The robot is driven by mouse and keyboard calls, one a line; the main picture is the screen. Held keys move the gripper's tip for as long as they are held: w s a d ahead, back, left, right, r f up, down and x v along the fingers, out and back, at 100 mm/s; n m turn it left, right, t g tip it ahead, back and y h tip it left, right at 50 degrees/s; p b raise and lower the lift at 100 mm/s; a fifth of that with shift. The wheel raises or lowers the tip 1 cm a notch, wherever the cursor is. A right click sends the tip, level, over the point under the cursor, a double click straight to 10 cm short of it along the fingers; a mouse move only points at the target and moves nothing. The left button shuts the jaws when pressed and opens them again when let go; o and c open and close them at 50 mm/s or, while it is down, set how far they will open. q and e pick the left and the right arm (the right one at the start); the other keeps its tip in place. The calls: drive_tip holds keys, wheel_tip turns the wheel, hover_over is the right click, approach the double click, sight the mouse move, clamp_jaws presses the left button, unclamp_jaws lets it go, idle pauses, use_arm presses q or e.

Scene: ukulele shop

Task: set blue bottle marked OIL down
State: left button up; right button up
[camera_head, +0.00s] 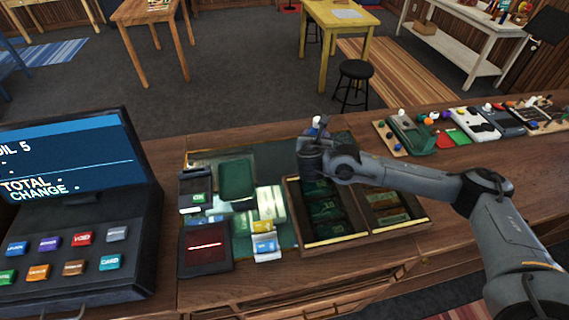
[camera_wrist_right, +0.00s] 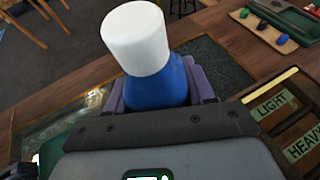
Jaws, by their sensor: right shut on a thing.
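The blue bottle (camera_wrist_right: 158,86) with its white cap (camera_wrist_right: 137,38) is large in the right wrist view, held between the fingers of my right gripper (camera_wrist_right: 160,98). Its OIL marking does not show. In the head view only a small white and blue bit of the bottle (camera_head: 317,122) shows above my right gripper (camera_head: 311,150). That gripper is over the back edge of the divided wooden tray (camera_head: 362,236) and the green counter mat (camera_head: 283,152). I cannot tell how high the bottle's base is above the counter. My left gripper is not in view.
A register (camera_head: 75,225) stands at the left. A card reader (camera_head: 195,190), a green dish (camera_head: 237,179), small packets (camera_head: 268,204) and a dark red-marked box (camera_head: 205,250) crowd the mat. Colourful goods line the right back counter (camera_head: 466,137). The mat's back strip looks clear.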

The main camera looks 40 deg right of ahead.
drive_tip(key=shift+w+a+f+b, duration=0.15)
drive_tip(key=shift+f+b, duration=0.05)
drive_tip(key=shift+f, duration=0.35)
drive_tip(key=shift+w+a+f+b, duration=0.1)
drive_tip(key=shift+a+f+b, duration=0.05)
drive_tip(key=shift+f, duration=0.4)
drive_tip(key=w+a+f, duration=0.1)
drive_tip(key=w+f, duration=0.1)
drive_tip(key=w, duration=0.1)
drive_tip(key=w+a+f+b, duration=0.1)
drive_tip(key=w+f, duration=0.1)
drive_tip(key=w, duration=0.1)
drive_tip(key=w+a+f, duration=0.1)
drive_tip(key=w+f, duration=0.1)
drive_tip(key=w, duration=0.2)
drive_tip(key=shift+a, duration=0.3)
wheel_tip(320, 180, down, 3)
drive_tip(key=shift+s+f+b, duration=0.1)
drive_tip(key=shift+f+b, duration=0.1)
drive_tip(key=shift+b, duration=0.15)
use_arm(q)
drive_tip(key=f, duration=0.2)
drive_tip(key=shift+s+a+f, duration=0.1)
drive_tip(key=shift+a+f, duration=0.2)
use_arm(e)
drive_tip(key=shift+f, duration=0.35)
